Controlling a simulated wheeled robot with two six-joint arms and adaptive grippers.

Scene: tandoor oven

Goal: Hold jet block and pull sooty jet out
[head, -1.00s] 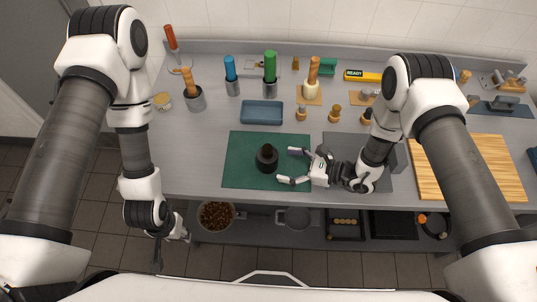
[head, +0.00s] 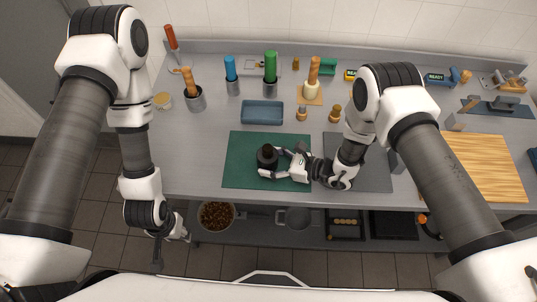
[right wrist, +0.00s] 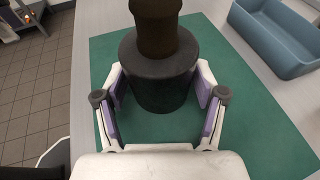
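The jet block (head: 266,160) is a dark round block standing upright on the green mat (head: 240,178). The sooty jet (head: 267,149) is a dark brown knob-like piece seated in its top. In the right wrist view the block (right wrist: 158,88) stands between my right fingers, with the jet (right wrist: 158,25) rising above it. My right gripper (head: 268,163) is open around the block, one finger on each side; I cannot tell whether the pads touch it. My left gripper (head: 178,236) hangs low at the left, off the table, its opening unclear.
A blue tray (head: 262,112) lies behind the mat. Holders with a blue brush (head: 230,68), a green brush (head: 270,66) and wooden-handled tools stand further back. A grey mat and a wooden board (head: 487,165) lie at the right.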

